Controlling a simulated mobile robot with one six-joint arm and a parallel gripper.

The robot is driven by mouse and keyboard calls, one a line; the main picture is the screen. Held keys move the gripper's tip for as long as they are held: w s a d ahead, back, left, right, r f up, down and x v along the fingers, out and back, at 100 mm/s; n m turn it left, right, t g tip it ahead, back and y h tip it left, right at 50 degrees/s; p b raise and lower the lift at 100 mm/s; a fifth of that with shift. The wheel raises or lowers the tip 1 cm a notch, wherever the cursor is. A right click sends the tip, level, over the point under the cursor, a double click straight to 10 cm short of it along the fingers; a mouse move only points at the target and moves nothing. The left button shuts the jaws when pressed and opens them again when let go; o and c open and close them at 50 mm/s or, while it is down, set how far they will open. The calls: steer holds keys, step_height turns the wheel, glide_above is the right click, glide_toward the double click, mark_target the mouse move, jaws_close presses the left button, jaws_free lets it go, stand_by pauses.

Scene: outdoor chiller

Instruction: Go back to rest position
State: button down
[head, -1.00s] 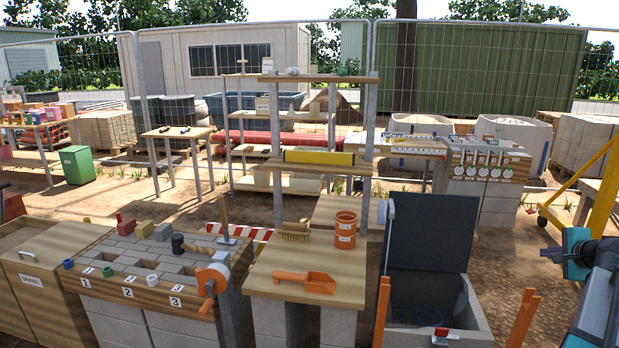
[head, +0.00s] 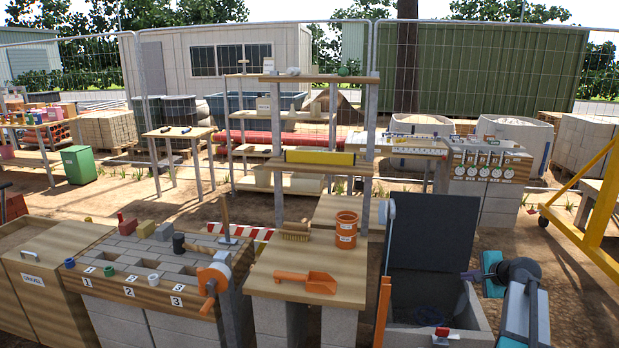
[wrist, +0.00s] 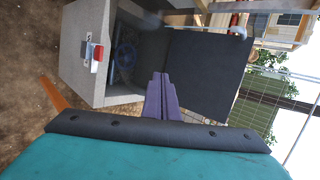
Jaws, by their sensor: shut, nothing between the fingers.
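My gripper (head: 468,276) is at the right of the head view, in front of the raised dark lid's right edge. In the wrist view its two purple fingers (wrist: 163,98) lie together, shut with nothing between them. The grey block-walled chest (head: 462,312) stands below and left of it, with its dark lid (head: 432,233) standing open. The wrist view also shows the chest (wrist: 82,40) and the lid (wrist: 200,75) beyond the fingers. A dark blue coiled thing (wrist: 127,55) lies inside the chest. A red and white piece (wrist: 95,58) sits on its rim.
Left of the chest, a wooden-topped stand (head: 262,285) holds an orange scoop (head: 308,280), a brush (head: 296,231) and an orange bucket (head: 346,232). An orange post (head: 382,310) stands beside the chest. A yellow frame (head: 597,205) stands at the far right, with open dirt before it.

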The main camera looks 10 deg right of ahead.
steer(key=s+a+f+n+g+y, duration=0.1)
steer(key=s+a+f+n+g, duration=0.15)
steer(key=a+f, duration=0.9)
steer(key=s+a+f+n+g+y, duration=0.2)
steer(key=s+a+f, duration=0.1)
steer(key=a+f, duration=0.85)
steer(key=s+a+f+n+g+y, duration=0.1)
steer(key=s+a+f+n+g, duration=0.15)
steer(key=a+f, duration=0.85)
steer(key=s+a+f+n+g, duration=0.1)
steer(key=s+a+f+g, duration=0.1)
steer(key=s+a+f, duration=0.35)
steer(key=s+a+f+n+g+h, duration=0.1)
steer(key=s+a+f+n, duration=0.15)
steer(key=s, duration=0.55)
steer(key=s+a+f+n+g, duration=0.1)
steer(key=s+a+f+g, duration=0.2)
steer(key=s, duration=0.4)
steer(key=s+d+f+n+g+h, duration=0.1)
steer(key=s+n+g+h, duration=0.1)
steer(key=s+n, duration=0.6)
steer(key=s+h, duration=0.1)
steer(key=s, duration=0.6)
steer(key=shift+s+d+f+g, duration=0.15)
steer(key=shift+s+d+g, duration=0.15)
steer(key=shift+d, duration=0.05)
